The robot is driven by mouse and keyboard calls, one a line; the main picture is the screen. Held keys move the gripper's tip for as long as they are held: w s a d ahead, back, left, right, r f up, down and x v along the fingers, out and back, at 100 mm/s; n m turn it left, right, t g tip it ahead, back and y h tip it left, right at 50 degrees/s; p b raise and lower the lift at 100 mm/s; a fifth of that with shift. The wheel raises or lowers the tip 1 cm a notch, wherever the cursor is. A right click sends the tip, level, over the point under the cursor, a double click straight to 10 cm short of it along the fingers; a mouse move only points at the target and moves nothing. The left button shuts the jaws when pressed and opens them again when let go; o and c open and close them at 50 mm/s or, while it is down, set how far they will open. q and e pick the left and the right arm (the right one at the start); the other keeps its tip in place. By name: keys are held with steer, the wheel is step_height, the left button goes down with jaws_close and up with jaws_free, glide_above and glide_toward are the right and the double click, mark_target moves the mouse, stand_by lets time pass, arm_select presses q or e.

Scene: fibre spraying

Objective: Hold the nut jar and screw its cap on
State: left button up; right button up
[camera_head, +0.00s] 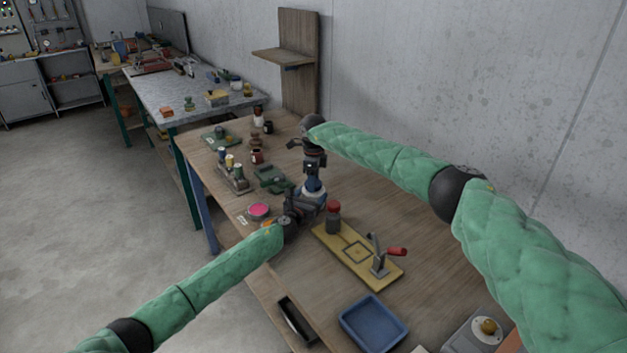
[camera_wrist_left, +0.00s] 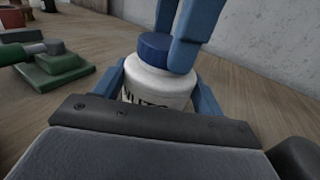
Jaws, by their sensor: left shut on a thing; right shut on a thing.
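The nut jar (camera_wrist_left: 158,88) is white with dark lettering and stands upright in the left wrist view. Its blue cap (camera_wrist_left: 153,46) sits on top of the mouth; I cannot tell how tightly it is seated. My left gripper (camera_wrist_left: 161,92) is shut on the jar body, with one blue finger on each side. My right gripper (camera_wrist_left: 178,38) comes down from above and is shut on the cap. In the head view the jar and both grippers meet mid-table, and the jar is mostly hidden there.
A yellow board (camera_head: 357,253) with a red-handled clamp lies just right of the jar. A blue tray (camera_head: 373,323) is at the front. A pink-topped round tin (camera_head: 258,211) and a green fixture (camera_head: 271,178) are at left. Bare tabletop (camera_head: 430,235) lies to the right.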

steer(key=m, duration=1.2)
steer(key=shift+m, duration=0.3)
steer(key=m, duration=0.6)
steer(key=shift+a+m, duration=0.1)
steer(key=shift+m, duration=0.2)
steer(key=m, duration=0.5)
steer(key=shift+w+m, duration=0.1)
steer(key=shift+m, duration=0.2)
steer(key=m, duration=1.2)
steer(key=shift+w, duration=0.1)
steer(key=m, duration=0.4)
steer(key=shift+d, duration=0.2)
